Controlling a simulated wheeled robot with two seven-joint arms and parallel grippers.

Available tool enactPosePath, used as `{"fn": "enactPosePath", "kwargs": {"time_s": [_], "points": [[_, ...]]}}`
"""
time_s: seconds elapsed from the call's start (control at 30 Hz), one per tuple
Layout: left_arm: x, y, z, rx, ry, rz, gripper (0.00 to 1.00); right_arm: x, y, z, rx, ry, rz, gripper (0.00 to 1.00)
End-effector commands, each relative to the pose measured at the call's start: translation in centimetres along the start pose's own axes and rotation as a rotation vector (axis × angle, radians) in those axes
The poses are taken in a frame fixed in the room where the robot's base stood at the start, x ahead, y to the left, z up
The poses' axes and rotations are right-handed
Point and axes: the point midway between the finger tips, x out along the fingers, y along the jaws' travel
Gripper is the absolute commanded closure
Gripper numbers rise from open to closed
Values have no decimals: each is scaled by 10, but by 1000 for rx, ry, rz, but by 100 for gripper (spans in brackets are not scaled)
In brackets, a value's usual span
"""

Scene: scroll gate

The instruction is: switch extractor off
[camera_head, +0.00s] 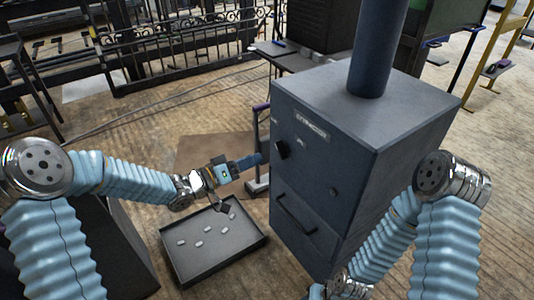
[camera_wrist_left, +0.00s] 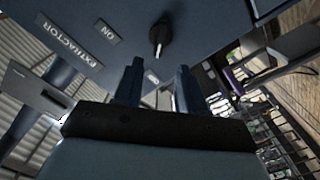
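The extractor (camera_head: 330,180) is a dark blue-grey cabinet with a thick round duct on top. Its front has an EXTRACTOR label (camera_head: 311,127), which also shows in the left wrist view (camera_wrist_left: 68,44). A black knob (camera_head: 281,149) sits on the front; it also shows in the left wrist view (camera_wrist_left: 159,38), near an ON label (camera_wrist_left: 107,32). My left gripper (camera_head: 262,159) points at the front beside the knob. In the left wrist view its two fingers (camera_wrist_left: 157,88) are apart with nothing between them, and the knob lies beyond their tips.
A dark tray (camera_head: 176,256) with several small pale pieces lies on the floor below my left arm. A drawer handle (camera_head: 296,214) juts from the cabinet's lower front. Black iron railings stand at the back.

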Motion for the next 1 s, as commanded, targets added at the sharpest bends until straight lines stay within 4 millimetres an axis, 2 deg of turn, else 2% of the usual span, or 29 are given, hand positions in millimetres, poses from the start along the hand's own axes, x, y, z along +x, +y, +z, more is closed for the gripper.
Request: {"fn": "enactPosePath", "kwargs": {"time_s": [0.1, 0.3, 0.83, 0.93, 1.0], "points": [[-25, 0, 0, 0, 1, -3, 60, 0, 0, 0, 0, 0, 0, 57], [-48, 0, 0, 0, 0, -1, 60, 0, 0, 0, 0, 0, 0, 57], [-50, -1, 1, -3, 0, -3, 60, 0, 0, 0, 0, 0, 0, 57], [-47, -13, 15, -29, -6, -57, 60, 0, 0, 0, 0, 0, 0, 57], [-45, -33, 42, -72, -27, -154, 60, 0, 0, 0, 0, 0, 0, 57]]}}
